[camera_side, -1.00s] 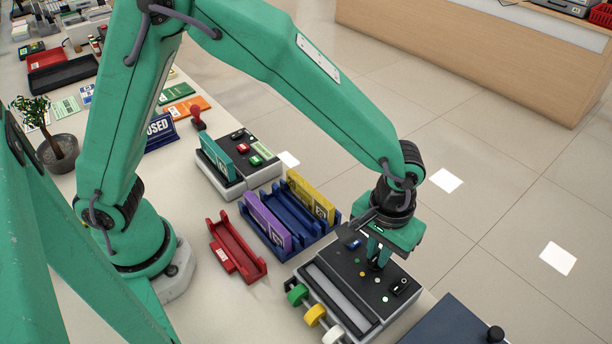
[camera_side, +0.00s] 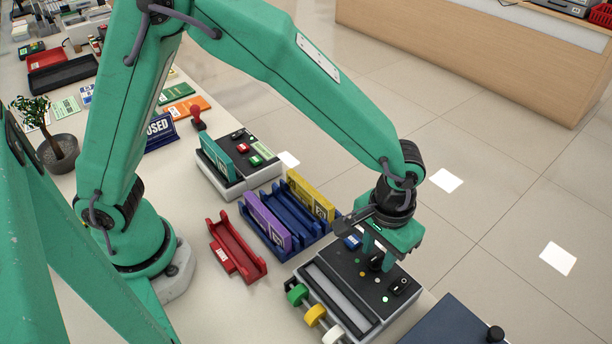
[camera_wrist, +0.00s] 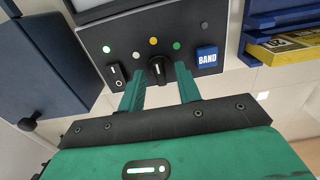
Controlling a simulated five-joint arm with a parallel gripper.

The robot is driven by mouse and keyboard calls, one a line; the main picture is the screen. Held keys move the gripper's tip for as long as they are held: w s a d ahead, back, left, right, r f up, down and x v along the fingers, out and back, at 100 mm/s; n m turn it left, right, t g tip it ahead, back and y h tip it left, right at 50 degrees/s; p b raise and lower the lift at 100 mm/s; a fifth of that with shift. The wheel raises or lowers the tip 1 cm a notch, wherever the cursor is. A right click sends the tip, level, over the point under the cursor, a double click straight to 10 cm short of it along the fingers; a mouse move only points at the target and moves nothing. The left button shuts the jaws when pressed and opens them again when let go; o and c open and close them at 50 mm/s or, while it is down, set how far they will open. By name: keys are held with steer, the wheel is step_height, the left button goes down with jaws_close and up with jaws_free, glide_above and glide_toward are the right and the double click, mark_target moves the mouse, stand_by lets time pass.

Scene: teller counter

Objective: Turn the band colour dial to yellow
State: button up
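The dark band colour dial (camera_wrist: 158,70) shows on the black panel (camera_wrist: 215,30) in the wrist view, with a pale pointer line. The line points roughly up the picture, towards the yellow-orange dot (camera_wrist: 153,41). A green dot (camera_wrist: 176,46) is to its right and a pale dot (camera_wrist: 136,56) to its left. My gripper (camera_wrist: 159,78) is open, one finger on each side of the dial, with visible gaps. In the side view my gripper (camera_side: 378,256) is over the machine (camera_side: 333,277), and the dial (camera_side: 376,264) shows partly between its fingers.
A blue BAND button (camera_wrist: 206,58) and a black rocker switch (camera_wrist: 116,77) flank the dial. Green (camera_side: 297,294), yellow (camera_side: 315,315) and white (camera_side: 332,336) rolls line the machine's near edge. A blue rack (camera_side: 268,240) stands to the left, a dark blue box (camera_side: 452,325) to the right.

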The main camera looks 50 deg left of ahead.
mark_target(377, 256)
steer(key=shift+r, duration=0.1)
steer(key=shift+r, duration=3.8)
steer(key=s+a+r+t+h, duration=0.1)
steer(key=a+r, duration=0.3)
steer(key=a, duration=0.3)
steer(key=s+a+r+t, duration=0.1)
steer(key=a+r, duration=0.4)
steer(key=a, duration=0.3)
steer(key=s+a+r+t+y, duration=0.1)
steer(key=s+a+t, duration=0.2)
steer(key=s+a, duration=0.6)
steer(key=a, duration=0.3)
steer(key=shift+a+r+t, duration=0.25)
steer(key=shift+r+t, duration=0.05)
steer(key=shift+r, duration=0.05)
